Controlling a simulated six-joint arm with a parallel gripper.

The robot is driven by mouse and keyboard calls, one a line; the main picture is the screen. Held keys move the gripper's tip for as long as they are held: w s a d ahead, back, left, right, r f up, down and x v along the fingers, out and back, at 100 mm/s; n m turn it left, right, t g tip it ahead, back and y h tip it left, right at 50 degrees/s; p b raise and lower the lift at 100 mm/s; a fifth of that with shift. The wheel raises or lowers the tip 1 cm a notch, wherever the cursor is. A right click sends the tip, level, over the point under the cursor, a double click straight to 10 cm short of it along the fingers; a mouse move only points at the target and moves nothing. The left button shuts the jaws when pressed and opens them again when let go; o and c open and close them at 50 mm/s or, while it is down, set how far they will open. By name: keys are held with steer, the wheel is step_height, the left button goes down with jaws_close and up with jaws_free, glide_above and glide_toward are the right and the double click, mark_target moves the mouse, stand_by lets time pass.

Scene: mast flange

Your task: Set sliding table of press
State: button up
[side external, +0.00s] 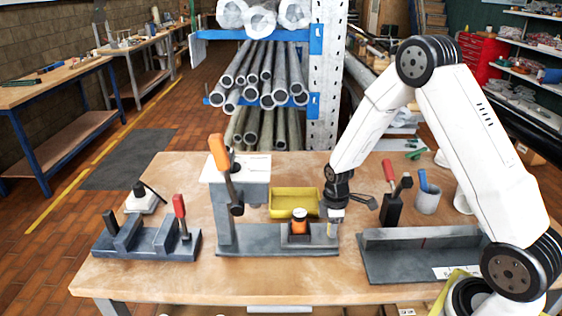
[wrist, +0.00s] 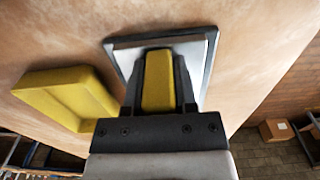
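The press (side external: 240,195) stands mid-bench, with an orange-handled lever (side external: 221,152) and a long grey base (side external: 270,247). A dark block on the base (side external: 299,238) carries an orange part with a white and black top (side external: 299,219); I take the block to be the sliding table. My gripper (side external: 333,228) points down at the right end of the base, right of the block. In the wrist view its two dark fingers (wrist: 158,85) close on the sides of a yellow block (wrist: 157,82). I cannot tell whether the yellow block joins the sliding table. A grey-rimmed pale plate (wrist: 199,62) lies beyond the fingers.
A yellow tray (side external: 287,202) sits behind the base and also shows in the wrist view (wrist: 62,95). A clamp fixture (side external: 140,243) is at left, a grey angled fixture (side external: 410,262) at right. A toggle clamp (side external: 393,207) and grey cup (side external: 427,201) stand behind it.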

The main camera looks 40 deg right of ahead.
jaws_close()
stand_by(1.0)
steer(key=w+a, duration=0.8)
steer(key=shift+w+a+r, duration=0.1)
steer(key=shift+w+a, duration=0.2)
steer(key=o, duration=0.8)
jaws_free()
steer(key=shift+s, duration=0.1)
